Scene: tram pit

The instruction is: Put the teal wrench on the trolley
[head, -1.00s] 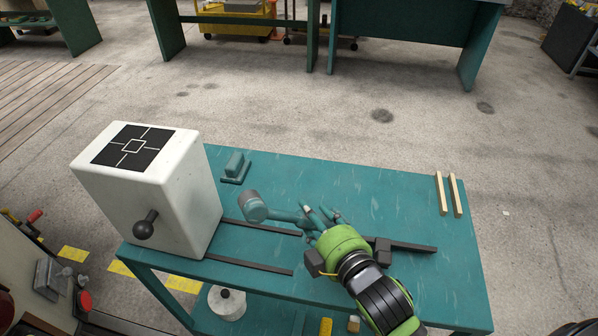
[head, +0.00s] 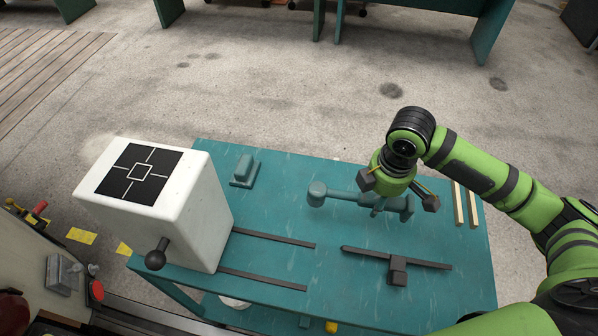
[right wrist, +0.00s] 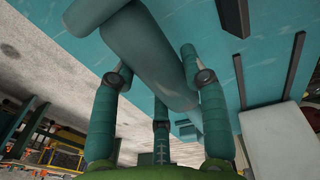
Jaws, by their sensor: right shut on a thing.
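The teal wrench (head: 345,194) is a long bar with a thick rounded end at each side. It lies roughly level over the far right part of the teal trolley top (head: 330,281). My right gripper (head: 380,207) points down from above and is shut on the wrench near its right end. In the right wrist view the wrench (right wrist: 145,55) runs between the teal fingers. I cannot tell whether it touches the top. My left gripper is not in view.
On the top stand a white box (head: 205,215) with a black marker and knob, and a small teal block (head: 244,170). A black T-shaped tool (head: 397,265) lies in front of the wrench. Two pale wooden strips (head: 458,203) lie at the right. The middle is clear.

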